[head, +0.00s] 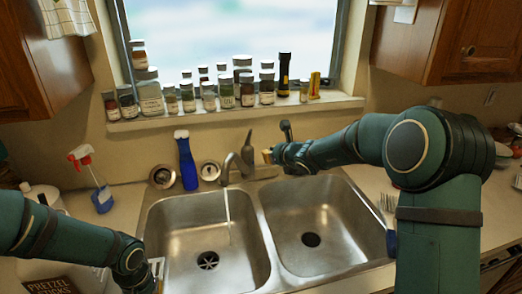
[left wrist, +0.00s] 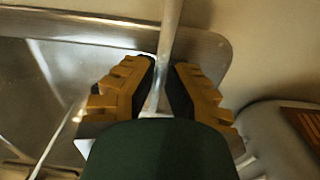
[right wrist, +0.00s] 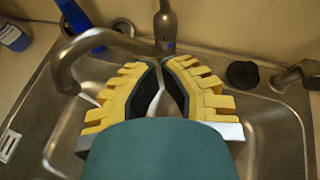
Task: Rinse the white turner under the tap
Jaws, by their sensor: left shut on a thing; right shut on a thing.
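The white turner (head: 157,268) shows only in part beside my left gripper (head: 150,278), at the left basin's front left edge. In the left wrist view, its pale handle (left wrist: 169,35) runs between the shut fingers (left wrist: 164,85). The tap (head: 228,168) stands behind the two basins, and a thin stream of water (head: 228,212) falls from its spout into the left basin (head: 180,250). The turner is apart from the stream.
The right basin (head: 325,235) is empty. A blue bottle (head: 186,160) stands behind the left basin, with a spray bottle (head: 100,192) further left. Several jars (head: 150,95) line the sill.

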